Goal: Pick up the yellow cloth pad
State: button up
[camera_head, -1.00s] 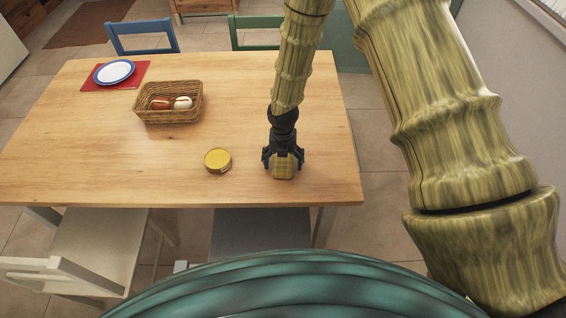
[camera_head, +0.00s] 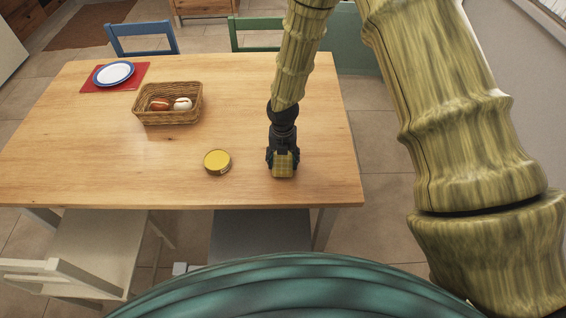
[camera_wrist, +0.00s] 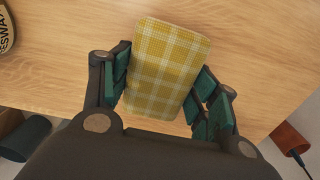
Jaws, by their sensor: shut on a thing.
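The yellow cloth pad (camera_head: 284,166) has a plaid pattern of white lines and is near the front right of the wooden table. It also shows large in the wrist view (camera_wrist: 166,68), between the two fingers. My gripper (camera_head: 283,158) points down at the pad and its fingers are closed against the pad's sides. In the wrist view my gripper (camera_wrist: 162,85) has one finger on each side of the pad. I cannot tell whether the pad's underside touches the table.
A round yellow tin (camera_head: 217,162) stands just left of the pad. A wicker basket (camera_head: 168,118) with a few items is farther back. A blue-rimmed plate (camera_head: 114,73) lies on a red mat (camera_head: 139,76) at the far left. The table (camera_head: 100,160) is otherwise bare; chairs surround it.

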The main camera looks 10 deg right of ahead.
jog(key=shift+r+b, duration=0.3)
jog(key=shift+r, duration=0.5)
jog(key=s+a+r+b, duration=0.2)
jog(key=s+a+b, duration=0.2)
jog(key=s+a, duration=0.6)
jog(key=shift+s, duration=1.25)
jog(key=shift+a, duration=0.1)
jog(key=o, duration=0.5)
jog(key=c, duration=0.4)
